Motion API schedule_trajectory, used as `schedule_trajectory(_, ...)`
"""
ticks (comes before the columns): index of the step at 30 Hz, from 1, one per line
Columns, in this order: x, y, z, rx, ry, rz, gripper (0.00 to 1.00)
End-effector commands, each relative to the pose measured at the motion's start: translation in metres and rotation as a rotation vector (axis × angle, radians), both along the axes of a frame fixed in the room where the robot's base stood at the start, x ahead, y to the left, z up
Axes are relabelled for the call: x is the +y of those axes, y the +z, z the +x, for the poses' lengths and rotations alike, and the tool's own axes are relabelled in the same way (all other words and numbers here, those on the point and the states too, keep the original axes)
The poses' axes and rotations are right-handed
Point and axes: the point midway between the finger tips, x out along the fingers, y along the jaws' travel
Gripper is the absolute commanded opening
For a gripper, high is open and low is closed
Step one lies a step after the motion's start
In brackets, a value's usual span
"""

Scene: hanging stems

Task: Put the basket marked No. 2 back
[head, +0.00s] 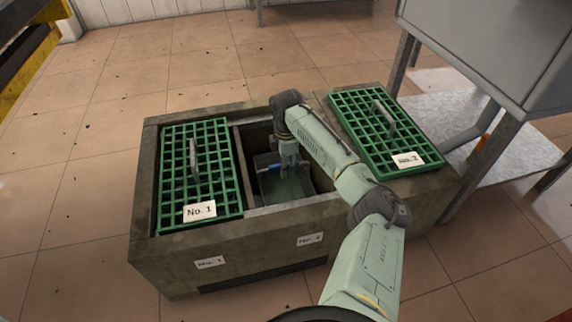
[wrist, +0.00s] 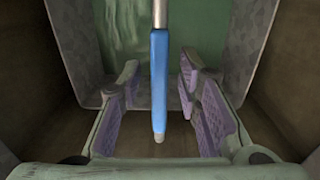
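The basket is a grey metal box with a greenish inside and sits down in the open compartment; in the head view it shows below my gripper (head: 289,163), and its grey wall (wrist: 242,48) shows in the wrist view. Its handle has a blue grip (wrist: 159,82) on a metal rod; the blue also shows in the head view (head: 270,168). In the wrist view my gripper (wrist: 160,78) is open, with the blue grip between its fingers and a gap on both sides. The green grate marked No. 2 (head: 376,131) lies on the right part of the stone box.
The stone box (head: 235,255) has two labels on its front, the left reading No. 1. A green grate marked No. 1 (head: 201,170) covers the left compartment. A grey cabinet on legs (head: 490,45) stands at the right. The tiled floor (head: 75,180) at the left is clear.

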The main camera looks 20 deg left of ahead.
Motion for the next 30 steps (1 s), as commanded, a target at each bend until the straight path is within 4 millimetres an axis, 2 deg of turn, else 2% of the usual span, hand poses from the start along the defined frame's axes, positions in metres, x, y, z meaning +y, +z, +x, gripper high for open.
schedule_trajectory(5,0.0,0.013,0.0,-0.001,0.0,0.001,0.31)
schedule_trajectory(15,0.001,0.084,-0.001,-0.001,0.001,0.002,0.31)
schedule_trajectory(19,0.0,0.106,-0.001,-0.002,-0.001,0.001,0.31)
schedule_trajectory(24,0.0,0.12,-0.001,-0.001,-0.001,0.001,0.31)
schedule_trajectory(30,-0.001,0.123,-0.001,0.0,-0.001,0.0,0.31)
